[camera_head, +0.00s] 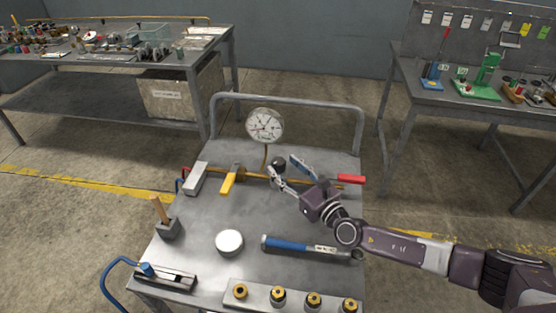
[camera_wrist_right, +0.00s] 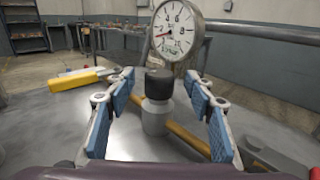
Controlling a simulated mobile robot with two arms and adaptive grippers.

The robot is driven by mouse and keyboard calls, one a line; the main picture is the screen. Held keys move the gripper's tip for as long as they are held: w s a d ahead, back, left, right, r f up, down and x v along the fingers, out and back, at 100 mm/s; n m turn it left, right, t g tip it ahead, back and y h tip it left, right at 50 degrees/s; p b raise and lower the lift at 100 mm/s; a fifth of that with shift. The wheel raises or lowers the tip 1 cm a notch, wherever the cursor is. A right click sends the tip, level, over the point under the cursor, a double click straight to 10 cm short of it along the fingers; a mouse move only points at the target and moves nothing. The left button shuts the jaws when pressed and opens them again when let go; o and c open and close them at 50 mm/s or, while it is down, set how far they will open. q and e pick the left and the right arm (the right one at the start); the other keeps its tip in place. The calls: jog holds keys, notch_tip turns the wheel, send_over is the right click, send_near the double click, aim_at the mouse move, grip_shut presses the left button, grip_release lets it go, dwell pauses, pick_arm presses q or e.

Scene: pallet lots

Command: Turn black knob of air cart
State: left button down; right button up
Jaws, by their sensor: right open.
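The air cart (camera_head: 200,213) is a grey metal cart with a rail at its back. The black knob (camera_head: 278,164) sits on a brass pipe in front of the round gauge (camera_head: 265,125). In the right wrist view the black knob (camera_wrist_right: 159,83) tops a grey cylindrical body, upright. My right gripper (camera_head: 281,178) is open at the knob. In the wrist view its blue-padded fingers (camera_wrist_right: 163,100) stand left and right of the knob and grey body, with visible gaps on both sides. My left gripper is not in view.
A yellow lever (camera_head: 228,183) and a red lever (camera_head: 351,179) flank the knob along the pipe. A white disc (camera_head: 229,242), a blue tool (camera_head: 290,245) and a row of brass fittings (camera_head: 279,296) lie in front. Tables stand behind on both sides.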

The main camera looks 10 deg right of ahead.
aim_at(278, 161)
jog(key=x, duration=0.2)
jog(key=shift+w+a, duration=0.15)
jog(key=shift+w, duration=0.15)
jog(key=shift+w+a, duration=0.1)
jog(key=shift+w, duration=0.3)
jog(key=c, duration=1.2)
jog(key=m+h+p, duration=0.1)
jog(key=p, duration=0.1)
jog(key=h+p, duration=0.1)
jog(key=p, duration=0.1)
jog(key=shift+a+r+m+t, duration=0.2)
jog(key=shift+r+m+t, duration=0.15)
jog(key=shift+m+t, duration=0.05)
jog(key=m+h, duration=0.1)
jog(key=h+p, duration=0.1)
jog(key=h, duration=0.1)
jog(key=shift+f+m+t, duration=0.2)
jog(key=shift+m+t, duration=0.1)
jog(key=shift+m, duration=0.1)
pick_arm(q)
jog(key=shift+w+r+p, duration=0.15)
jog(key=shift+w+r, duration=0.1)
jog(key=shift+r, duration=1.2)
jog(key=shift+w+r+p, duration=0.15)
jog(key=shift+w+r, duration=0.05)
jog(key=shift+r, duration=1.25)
pick_arm(e)
jog(key=shift+d+f+m+h, duration=0.15)
jog(key=shift+m+h, duration=0.65)
jog(key=shift+h, duration=0.7)
